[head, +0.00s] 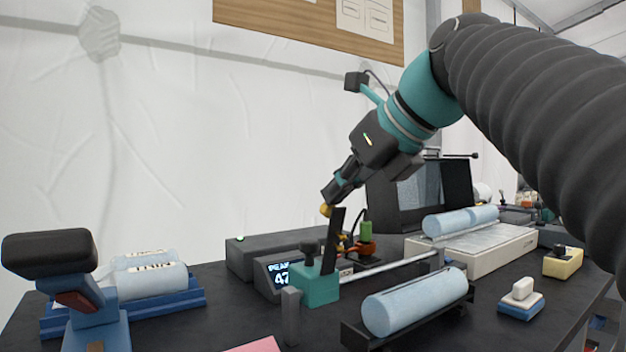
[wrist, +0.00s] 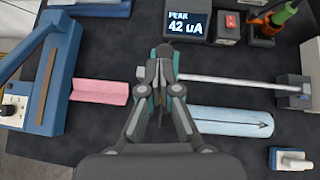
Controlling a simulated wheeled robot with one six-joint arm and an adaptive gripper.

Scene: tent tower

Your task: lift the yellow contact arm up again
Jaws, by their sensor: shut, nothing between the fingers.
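A small yellow knob (head: 326,210) shows right at my fingertips in the head view, beside the top of a dark upright bar (head: 333,240). The bar rises from a teal block (head: 316,286) on the bench. I take the knob to be part of the yellow contact arm; the rest of that arm is hidden or cannot be made out. My gripper (head: 331,196) is shut and empty, tilted down to the left. In the wrist view my gripper (wrist: 161,58) covers the teal block. Whether the fingers touch the knob cannot be told.
A silver rod (wrist: 235,81) runs right from the teal block. A blue roll (head: 415,301) lies in a dark cradle in front. A display (wrist: 184,24) reads "PEAK 42 uA". A blue-handled device (head: 92,310) stands left; a pink piece (wrist: 98,92) lies between.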

